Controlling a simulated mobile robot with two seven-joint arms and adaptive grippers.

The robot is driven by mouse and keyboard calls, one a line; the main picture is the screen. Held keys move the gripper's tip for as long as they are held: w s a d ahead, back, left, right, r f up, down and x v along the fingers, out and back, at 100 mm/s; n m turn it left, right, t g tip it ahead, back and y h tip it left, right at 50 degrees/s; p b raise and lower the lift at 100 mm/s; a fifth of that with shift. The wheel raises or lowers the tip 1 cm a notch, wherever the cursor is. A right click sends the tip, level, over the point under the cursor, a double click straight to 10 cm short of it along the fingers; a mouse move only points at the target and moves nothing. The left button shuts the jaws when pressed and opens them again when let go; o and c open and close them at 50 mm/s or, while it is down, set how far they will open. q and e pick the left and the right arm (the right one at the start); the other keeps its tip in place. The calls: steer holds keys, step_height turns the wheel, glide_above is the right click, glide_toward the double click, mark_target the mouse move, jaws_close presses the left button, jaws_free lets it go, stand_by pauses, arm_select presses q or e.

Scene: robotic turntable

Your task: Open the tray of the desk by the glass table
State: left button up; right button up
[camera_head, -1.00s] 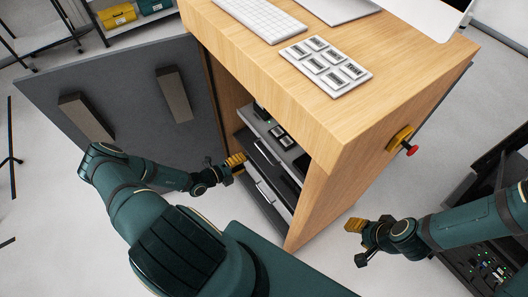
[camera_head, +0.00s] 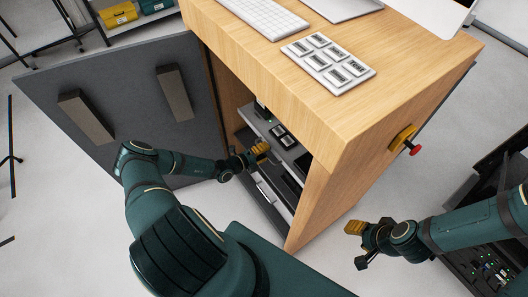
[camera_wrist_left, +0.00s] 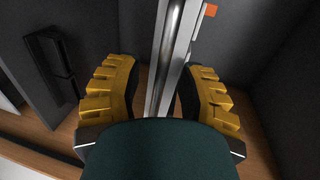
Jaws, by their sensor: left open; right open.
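The wooden desk (camera_head: 320,185) stands in the middle of the head view with its cabinet open. Inside it are a grey tray (camera_head: 263,128) bearing small dark devices and, lower down, a dark drawer front with a silver handle (camera_head: 265,192). My left gripper (camera_head: 261,152) is at the cabinet opening, in front of the tray. In the left wrist view, its yellow fingers (camera_wrist_left: 158,88) are open on either side of a shiny metal bar (camera_wrist_left: 170,50) and a pale edge. I cannot tell whether they touch. My right gripper (camera_head: 356,243) is open and empty, right of the desk.
The grey cabinet door (camera_head: 130,105) stands open at left, with two dark blocks on it. A keyboard (camera_head: 262,17) and a button panel (camera_head: 328,62) lie on the desk top. A red knob (camera_head: 415,151) sticks out from the desk's right side. Black equipment (camera_head: 490,262) stands at lower right.

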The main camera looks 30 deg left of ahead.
arm_select(q)
jaws_close()
steer(key=f+v, duration=0.2)
steer(key=v, duration=0.9)
steer(key=s+f+b+v, duration=0.1)
steer(key=f+v, duration=0.2)
steer(key=v, duration=0.9)
steer(key=shift+a, duration=0.35)
steer(key=shift+s, duration=0.2)
steer(key=shift+c, duration=0.3)
jaws_free()
